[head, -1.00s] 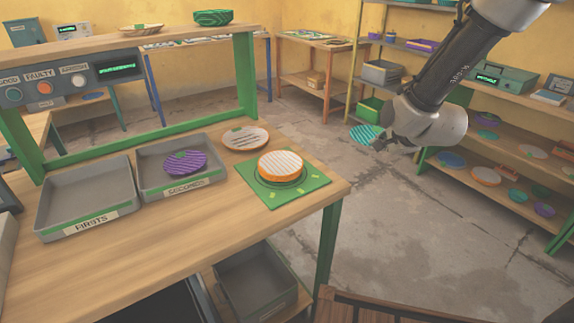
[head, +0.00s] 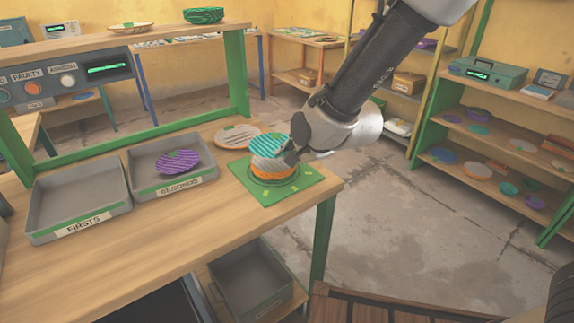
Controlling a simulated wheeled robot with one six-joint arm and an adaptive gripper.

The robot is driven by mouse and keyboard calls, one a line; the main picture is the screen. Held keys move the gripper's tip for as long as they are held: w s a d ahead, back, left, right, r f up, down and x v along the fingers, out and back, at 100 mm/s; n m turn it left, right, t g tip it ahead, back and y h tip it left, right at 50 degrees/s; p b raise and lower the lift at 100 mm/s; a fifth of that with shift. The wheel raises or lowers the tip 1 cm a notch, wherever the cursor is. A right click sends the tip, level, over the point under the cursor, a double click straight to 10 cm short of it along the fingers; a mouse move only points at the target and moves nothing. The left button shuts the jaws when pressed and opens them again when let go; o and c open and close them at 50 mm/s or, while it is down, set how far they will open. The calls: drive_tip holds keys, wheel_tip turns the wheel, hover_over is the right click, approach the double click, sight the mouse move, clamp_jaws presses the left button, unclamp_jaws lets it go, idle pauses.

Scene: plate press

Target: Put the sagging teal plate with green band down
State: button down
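The teal striped plate (head: 266,146), with a green patch at its upper edge, is tilted at my gripper's tip, in front of or just above the orange-rimmed plate stack (head: 272,171). My gripper (head: 288,154) comes in from the upper right and is shut on the plate's right edge; its fingers are small and partly hidden. The stack sits on a green square mat (head: 250,190) at the bench's right end. I cannot tell whether the teal plate touches the stack.
The FIRSTS tray (head: 62,238) is empty. The SECONDS tray (head: 205,178) holds a purple plate (head: 178,161). A pale plate with a brown rim (head: 236,137) lies behind the mat. A green post (head: 237,78) and upper shelf (head: 70,58) frame the bench's back.

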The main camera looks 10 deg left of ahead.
wheel_tip(320, 180, down, 4)
drive_tip(key=shift+f, duration=0.1)
drive_tip(key=c, duration=1.6)
unclamp_jaws()
drive_tip(key=shift+c, duration=0.2)
drive_tip(key=shift+d, duration=0.1)
drive_tip(key=v, duration=1.2)
